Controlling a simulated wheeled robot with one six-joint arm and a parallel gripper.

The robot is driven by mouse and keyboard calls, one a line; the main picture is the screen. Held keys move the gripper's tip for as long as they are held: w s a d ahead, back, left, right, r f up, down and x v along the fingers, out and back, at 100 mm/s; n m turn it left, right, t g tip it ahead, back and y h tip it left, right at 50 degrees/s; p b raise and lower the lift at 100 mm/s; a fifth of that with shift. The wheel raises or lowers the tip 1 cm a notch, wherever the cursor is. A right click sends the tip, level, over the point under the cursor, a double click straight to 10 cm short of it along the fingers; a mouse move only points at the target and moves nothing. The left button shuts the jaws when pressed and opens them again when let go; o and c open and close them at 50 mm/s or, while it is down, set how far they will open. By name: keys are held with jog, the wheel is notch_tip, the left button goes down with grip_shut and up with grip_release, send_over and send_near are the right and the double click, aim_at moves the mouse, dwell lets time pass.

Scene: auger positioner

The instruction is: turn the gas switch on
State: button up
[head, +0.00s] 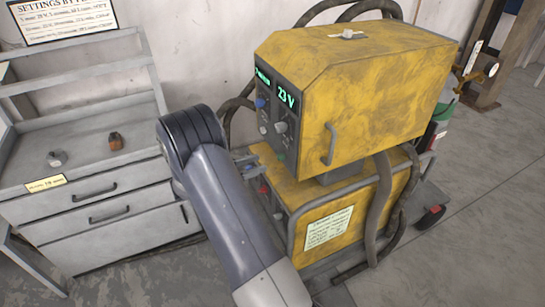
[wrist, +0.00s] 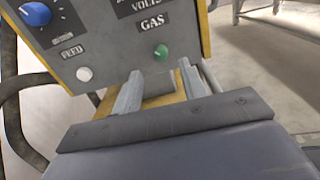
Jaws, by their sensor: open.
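The gas switch (wrist: 161,52) is a small green knob under the "GAS" label on the grey front panel, in the wrist view. My gripper (wrist: 160,72) is open and empty. Its two fingers point at the panel, one on each side below the green knob. The knob shows just beyond and between the fingertips, and no contact is visible.
A white knob (wrist: 84,74) by the "FEED" label and a blue knob (wrist: 35,13) sit left of the switch. A dark hose (wrist: 20,120) hangs at the left. A grey drawer cabinet (head: 110,190) stands left of the machine, with open floor at the right.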

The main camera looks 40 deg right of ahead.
aim_at(278, 157)
jog(key=p+x, duration=0.1)
jog(key=x, duration=0.5)
jog(key=shift+s+d, duration=0.15)
grip_shut()
